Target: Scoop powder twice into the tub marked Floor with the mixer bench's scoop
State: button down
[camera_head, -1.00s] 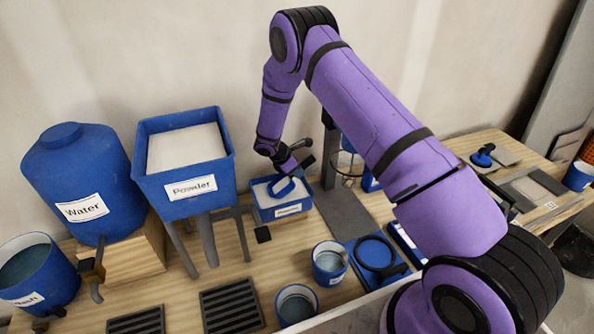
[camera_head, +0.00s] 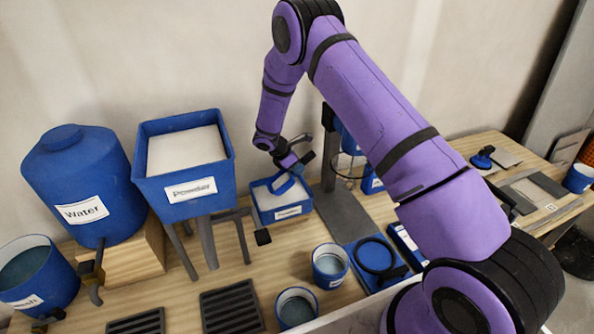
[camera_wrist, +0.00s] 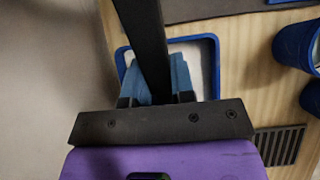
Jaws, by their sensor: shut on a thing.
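A blue scoop (camera_head: 284,186) is held in my gripper (camera_head: 292,171), over the small blue powder bin (camera_head: 266,217) on the bench. My gripper is shut on the scoop's handle. In the wrist view the scoop (camera_wrist: 181,75) shows between the fingers, partly covered by a dark bar, with the white powder and bin rim (camera_wrist: 214,50) beneath. I cannot tell whether the scoop holds powder. Two small blue tubs stand nearer the front, one (camera_head: 330,281) right of the other (camera_head: 298,322). Their labels are too small to read, so I cannot tell which is Floor.
A large Powder hopper (camera_head: 189,209) on legs and a blue Water tank (camera_head: 84,188) stand at left. A mixer stand (camera_head: 328,150) rises right of the bin. A dark grate (camera_head: 231,310) lies in front. My arm hides part of the bench at right.

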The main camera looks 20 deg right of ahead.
jog(key=shift+r, duration=2)
jog(key=shift+d+r+y, duration=0.2)
jog(key=shift+r+y, duration=0.1)
jog(key=shift+y, duration=0.5)
jog(key=shift+a+r+y, duration=0.15)
jog(key=shift+r+y, duration=0.2)
jog(key=shift+y, duration=0.8)
jog(key=shift+a+r+y, duration=0.1)
jog(key=shift+r+y, duration=0.25)
jog(key=shift+y, duration=0.8)
